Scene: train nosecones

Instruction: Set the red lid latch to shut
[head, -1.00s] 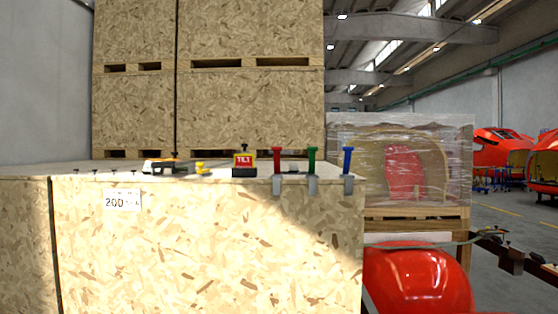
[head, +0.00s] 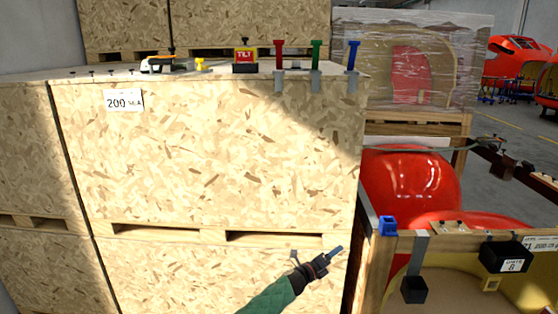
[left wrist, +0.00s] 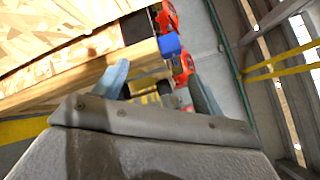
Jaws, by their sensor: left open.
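The red latch (head: 279,54) stands upright at the top front edge of the large chipboard crate (head: 220,150), above a grey metal bracket. A green latch (head: 316,54) and a blue latch (head: 353,55) stand upright to its right in the same way. My left gripper (head: 332,255) is low in front of the crate stack, well below the red latch and apart from it. In the left wrist view my left gripper (left wrist: 162,88) is open, with nothing between its fingers. My right gripper is not in view.
On the crate top are a yellow piece (head: 200,65) and a red-and-yellow TILT block (head: 245,60). An open wooden box (head: 400,245) with a blue corner piece (head: 388,226) and black blocks stands at lower right. Red nosecones (head: 410,185) lie behind it.

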